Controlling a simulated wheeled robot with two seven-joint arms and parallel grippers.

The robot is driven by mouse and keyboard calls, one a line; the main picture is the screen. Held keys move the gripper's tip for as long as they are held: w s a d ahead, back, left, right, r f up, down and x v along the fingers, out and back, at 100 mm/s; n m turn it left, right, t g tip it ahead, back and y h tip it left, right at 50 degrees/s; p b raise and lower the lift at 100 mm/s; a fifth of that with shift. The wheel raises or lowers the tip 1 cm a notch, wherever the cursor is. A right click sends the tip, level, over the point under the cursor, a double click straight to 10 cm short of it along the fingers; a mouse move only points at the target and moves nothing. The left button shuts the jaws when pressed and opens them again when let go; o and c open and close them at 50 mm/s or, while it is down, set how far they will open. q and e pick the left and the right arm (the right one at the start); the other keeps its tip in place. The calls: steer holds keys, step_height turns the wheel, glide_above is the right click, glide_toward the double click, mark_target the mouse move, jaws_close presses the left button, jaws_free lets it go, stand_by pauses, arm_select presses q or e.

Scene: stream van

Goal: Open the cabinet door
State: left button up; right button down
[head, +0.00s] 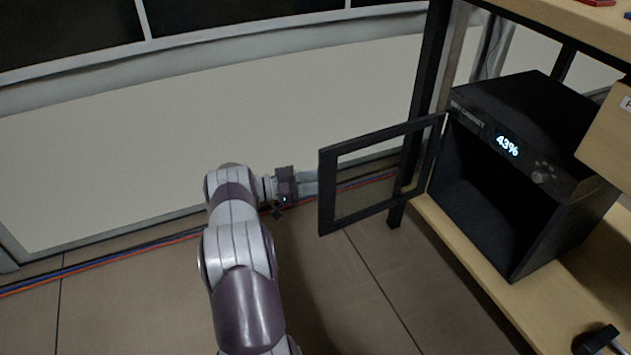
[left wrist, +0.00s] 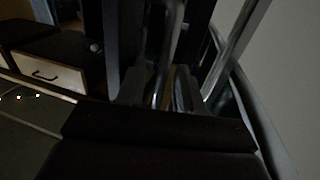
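The cabinet (head: 560,130) is a black box with a lit "43%" display, standing on a wooden shelf. Its door (head: 328,195), a black frame with a see-through middle, is swung wide open to the left, and the dark interior (head: 490,190) shows. My left gripper (head: 312,184) is just left of the door's free edge, its fingers pointing at the door. Whether it touches the door is unclear. The left wrist view is dark; the gripper fingers (left wrist: 165,90) show dimly, and their gap is hard to read. My right gripper is in neither view.
A black rack post (head: 430,70) stands behind the door hinge. The wooden shelf (head: 465,250) runs under the cabinet, with a cardboard box (head: 610,135) at the right. Red and blue cables (head: 120,254) run along the wall. The floor (head: 390,290) below the door is clear.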

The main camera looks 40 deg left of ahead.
arm_select(q)
steer(key=shift+s+a, duration=0.1)
steer(key=p+v, duration=0.4)
steer(key=v, duration=0.8)
steer(key=shift+s+a, duration=0.15)
steer(key=shift+s, duration=0.15)
